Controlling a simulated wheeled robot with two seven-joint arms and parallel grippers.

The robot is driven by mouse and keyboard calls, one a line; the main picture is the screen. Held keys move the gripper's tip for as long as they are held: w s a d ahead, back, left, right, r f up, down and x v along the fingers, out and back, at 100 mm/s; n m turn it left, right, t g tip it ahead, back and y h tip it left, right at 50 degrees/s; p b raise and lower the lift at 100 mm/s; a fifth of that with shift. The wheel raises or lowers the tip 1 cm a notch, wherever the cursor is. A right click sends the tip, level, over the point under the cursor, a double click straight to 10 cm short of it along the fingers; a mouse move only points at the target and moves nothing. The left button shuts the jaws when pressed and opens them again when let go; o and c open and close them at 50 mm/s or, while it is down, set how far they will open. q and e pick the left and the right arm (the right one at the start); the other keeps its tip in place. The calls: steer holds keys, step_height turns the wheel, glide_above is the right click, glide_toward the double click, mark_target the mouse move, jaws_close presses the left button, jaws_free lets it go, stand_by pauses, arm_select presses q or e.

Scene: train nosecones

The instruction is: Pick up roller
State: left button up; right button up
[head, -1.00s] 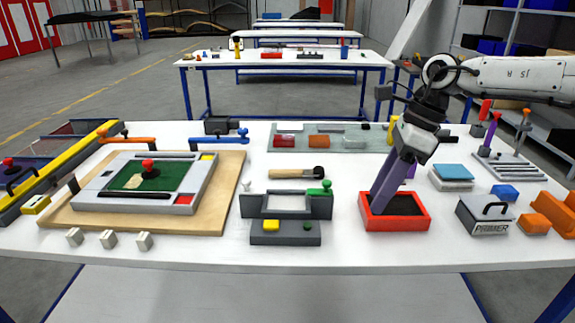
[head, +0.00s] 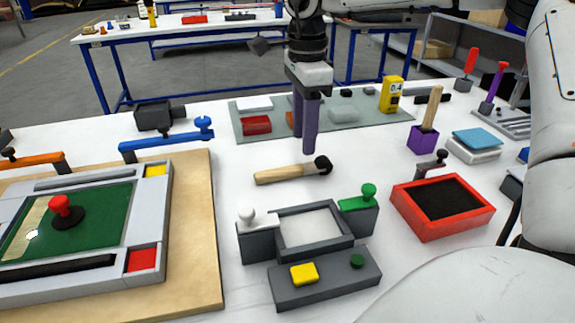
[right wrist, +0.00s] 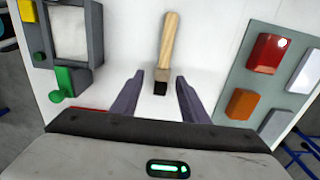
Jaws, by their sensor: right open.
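The roller (head: 290,171), with a pale wooden handle and a short dark head, lies on the white table in the head view, its head to the right. My right gripper (head: 304,142) points down with purple fingers, just behind the roller in the head view. In the right wrist view, the roller (right wrist: 169,45) lies ahead with its dark head between the spread fingers of the right gripper (right wrist: 159,78). The fingers are open, empty and apart from the roller. My left gripper is not in view.
A grey fixture (head: 258,238) with white and green knobs stands in front of the roller. A red tray (head: 405,204) with dark filling is to the right. A greenish mat (head: 350,120) with several blocks lies behind. A purple holder (head: 422,139) holds a wooden-handled tool.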

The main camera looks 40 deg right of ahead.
mark_target(299, 166)
steer(key=shift+f, duration=0.8)
steer(key=f, duration=0.4)
steer(key=w+f, duration=0.1)
steer(key=shift+a+f, duration=0.1)
steer(key=shift+f, duration=0.3)
jaws_close()
